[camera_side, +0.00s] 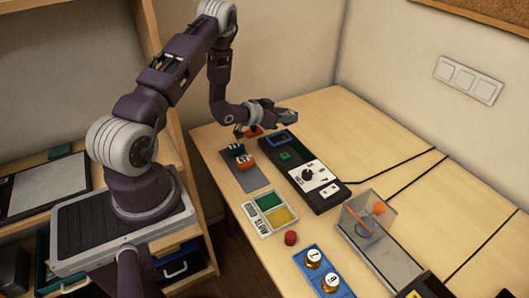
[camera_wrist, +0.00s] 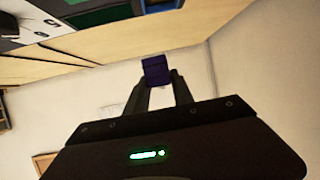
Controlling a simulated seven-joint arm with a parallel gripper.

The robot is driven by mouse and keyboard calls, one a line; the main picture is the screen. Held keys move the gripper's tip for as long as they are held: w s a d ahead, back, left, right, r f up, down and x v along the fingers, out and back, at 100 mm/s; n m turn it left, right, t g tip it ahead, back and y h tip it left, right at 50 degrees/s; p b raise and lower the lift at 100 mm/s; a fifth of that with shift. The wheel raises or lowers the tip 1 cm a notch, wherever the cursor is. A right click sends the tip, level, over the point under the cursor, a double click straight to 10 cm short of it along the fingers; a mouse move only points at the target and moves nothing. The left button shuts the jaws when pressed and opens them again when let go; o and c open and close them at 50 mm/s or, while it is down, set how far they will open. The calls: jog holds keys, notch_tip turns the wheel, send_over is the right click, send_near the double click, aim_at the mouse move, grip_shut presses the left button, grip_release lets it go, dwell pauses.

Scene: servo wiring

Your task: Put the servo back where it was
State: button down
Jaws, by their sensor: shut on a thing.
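In the wrist view, my gripper (camera_wrist: 158,88) is shut on a small dark blue block (camera_wrist: 155,70), held at the fingertips. It looks like the servo, but its details are too dark to be sure. In the side view, my gripper (camera_side: 287,117) is raised above the far end of the table, and the block cannot be made out there. A black board (camera_side: 328,202) with a blue-framed far end, a green part (camera_side: 285,155) and a white dial panel (camera_side: 309,174) lies below and in front of the gripper.
A grey mat (camera_side: 247,181) holds green and orange pieces (camera_side: 245,162); another orange piece (camera_side: 254,131) lies beyond. The table's back right is mostly clear.

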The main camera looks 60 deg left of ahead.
jog(key=d+f+n+y, duration=0.1)
jog(key=d, duration=0.1)
jog(key=d+f+y, duration=0.1)
jog(key=d+f+n+y, duration=0.1)
jog(key=d, duration=0.1)
jog(key=shift+w+d+f+n+g, duration=0.25)
jog(key=shift+d+f+n+g, duration=0.05)
jog(key=shift+f+g, duration=0.1)
jog(key=shift+s+d+f+n+g+y, duration=0.4)
jog(key=shift+s+d+f+n+y, duration=0.15)
jog(key=shift+s+d+n+y, duration=0.3)
jog(key=s+n+y, duration=0.1)
jog(key=s+d+n+g+y, duration=0.1)
jog(key=s, duration=0.1)
jog(key=s+n+g+y, duration=0.1)
jog(key=s, duration=0.1)
jog(key=shift+d+f, duration=0.25)
jog(key=shift+d, duration=0.1)
jog(key=s+r+n+g+y, duration=0.25)
jog(key=s+n+g, duration=0.2)
jog(key=s, duration=0.55)
jog(key=shift+y, duration=0.4)
notch_tip(320, 180, down, 8)
jog(key=shift+s, duration=0.1)
jog(key=c, duration=1.1)
grip_release()
jog(key=shift+f, duration=0.1)
